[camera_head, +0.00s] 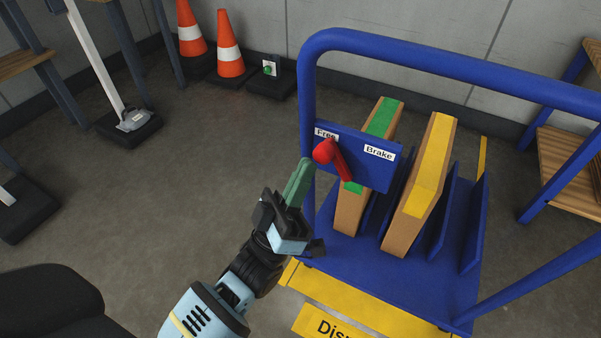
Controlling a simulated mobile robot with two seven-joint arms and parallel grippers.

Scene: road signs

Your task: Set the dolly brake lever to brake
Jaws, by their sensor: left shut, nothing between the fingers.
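The blue dolly (400,62) stands at the right, with a blue panel marked Free (326,134) on the left and Brake (379,153) on the right. The red brake lever (335,157) is on this panel. Its round knob is near the Free label and its arm points down and to the right, below and between the labels. My left gripper (302,172) is shut and empty, its green fingertips just left of the lever's knob. I cannot tell whether they touch it. My right gripper is not in view.
Two boards, one with a green band (385,117) and one with a yellow band (430,165), stand in the dolly's slots. Orange cones (230,48) stand at the back left. A wooden shelf (568,170) is at the right.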

